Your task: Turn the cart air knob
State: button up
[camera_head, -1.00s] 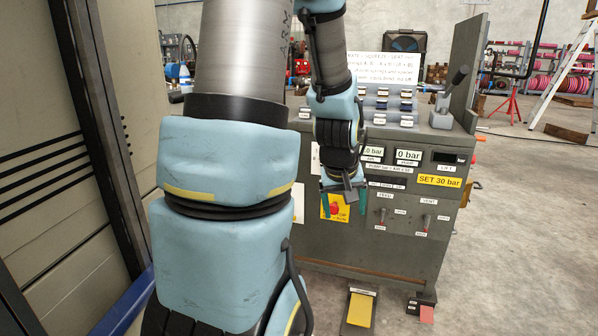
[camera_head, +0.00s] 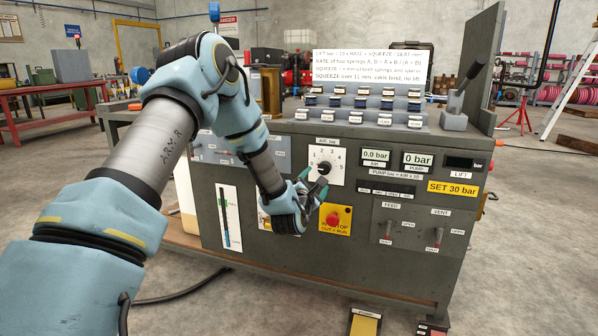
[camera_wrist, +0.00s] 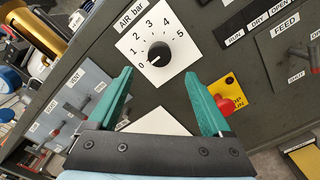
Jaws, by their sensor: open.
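The air knob (camera_head: 324,167) is a round black knob on a white dial plate on the front of the grey cart (camera_head: 290,258). The plate is marked AIR bar with numbers 0 to 5. In the wrist view the knob (camera_wrist: 159,52) sits just beyond and between my fingertips, with its white mark near the 0. My gripper (camera_head: 316,182) has green fingers and is open and empty. In the head view it reaches up from the lower left, close to the knob. In the wrist view my gripper (camera_wrist: 162,82) shows both fingers spread; I cannot tell that either touches the knob.
A red stop button on a yellow plate (camera_head: 335,219) is close to my gripper's right side. FEED and VENT levers (camera_head: 413,230) are further right. Readouts (camera_head: 375,156) show 0.0 bar and 0 bar. A lever (camera_head: 463,92) stands on the cart top. A yellow pedal (camera_head: 364,324) lies in front.

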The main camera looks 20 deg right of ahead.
aim_at(324, 170)
jog(key=x, duration=1)
jog(key=shift+w+d, duration=0.2)
jog(key=shift+w, duration=0.05)
grip_shut()
dwell(0.4)
